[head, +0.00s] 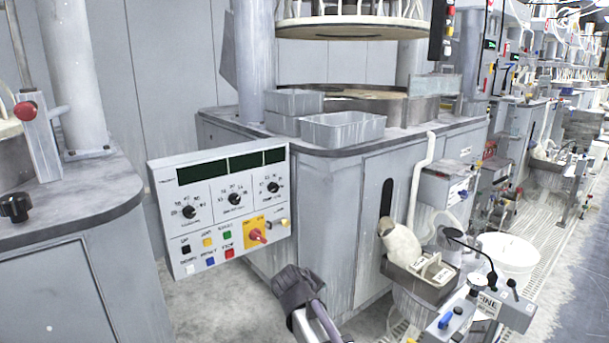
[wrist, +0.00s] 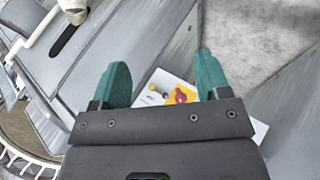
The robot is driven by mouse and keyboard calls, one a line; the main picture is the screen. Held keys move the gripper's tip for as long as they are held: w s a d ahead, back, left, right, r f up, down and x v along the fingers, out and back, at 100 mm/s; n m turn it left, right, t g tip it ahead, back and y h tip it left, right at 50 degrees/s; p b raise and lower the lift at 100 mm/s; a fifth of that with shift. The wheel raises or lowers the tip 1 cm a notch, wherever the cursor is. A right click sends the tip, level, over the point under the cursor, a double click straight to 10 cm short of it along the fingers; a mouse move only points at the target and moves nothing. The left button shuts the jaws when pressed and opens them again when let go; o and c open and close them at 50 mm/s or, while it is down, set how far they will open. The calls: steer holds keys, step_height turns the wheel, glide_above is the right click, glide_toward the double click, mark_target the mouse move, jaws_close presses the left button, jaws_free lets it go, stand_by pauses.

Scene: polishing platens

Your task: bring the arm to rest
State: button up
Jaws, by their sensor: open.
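My gripper (wrist: 160,68) shows in the wrist view with its two green fingers spread wide apart and nothing between them. Beyond the fingers is the control panel (wrist: 152,80), with its yellow plate and red knob partly visible; the gripper body hides much of the panel. In the head view a dark grey part of my arm is at the bottom centre, below the panel (head: 222,205). The green fingers cannot be made out there.
A grey machine cabinet (head: 330,200) stands behind the panel, with grey bins (head: 343,128) on its top. Another cabinet (head: 75,265) is at the left. A white bucket (head: 508,258) and a small control box (head: 480,305) are at the right. Bare floor (head: 205,305) lies below the panel.

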steer(key=s+d+f+m+g+y, duration=0.2)
steer(key=s+d+m+g, duration=0.2)
steer(key=s+d, duration=0.55)
steer(key=s+d+f+m+g+y, duration=0.1)
steer(key=s+d+f+m+g, duration=0.25)
steer(key=s+d, duration=0.65)
steer(key=s+a+r+p, duration=0.1)
steer(key=r+p, duration=1.4)
steer(key=s+a+r+p, duration=0.1)
steer(key=a+r+p, duration=0.1)
steer(key=r+p, duration=1.2)
steer(key=shift+s+a+r+p, duration=0.2)
steer(key=shift+r+p, duration=0.15)
steer(key=shift+r, duration=0.45)
